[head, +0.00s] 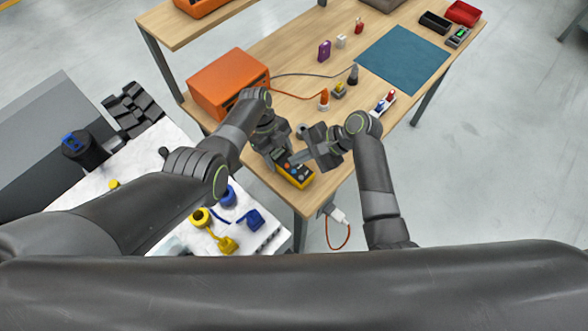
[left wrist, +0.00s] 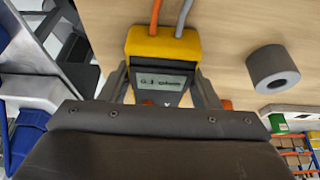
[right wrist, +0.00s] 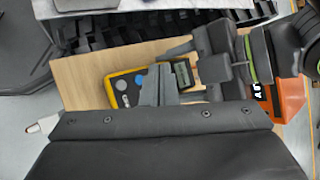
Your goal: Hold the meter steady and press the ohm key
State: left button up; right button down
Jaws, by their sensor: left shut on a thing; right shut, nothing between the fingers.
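The meter (head: 301,181), yellow with a dark face, lies on the wooden table near its front edge. My left gripper (head: 279,156) is shut on its sides; in the left wrist view the fingers stand either side of the lit display (left wrist: 162,82). My right gripper (head: 296,158) is shut and empty, its tips over the meter's face. In the right wrist view its fingers (right wrist: 158,80) cover part of the face, beside a blue key (right wrist: 139,79) and grey round keys (right wrist: 121,85). I cannot read which is the ohm key or tell whether the fingertips touch one.
An orange box (head: 228,82) stands at the table's left, with orange and grey leads running from it. A grey roll (left wrist: 273,68) stands near the meter. A blue mat (head: 402,58) lies farther back. A white bench (head: 150,215) with blue and yellow parts is at the left.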

jog(key=shift+r, duration=0.95)
pick_arm(q)
jog(key=o, duration=1.3)
jog(key=shift+r, duration=0.1)
jog(key=v, duration=1.2)
jog(key=shift+s, duration=0.1)
pick_arm(e)
jog(key=shift+d, duration=0.1)
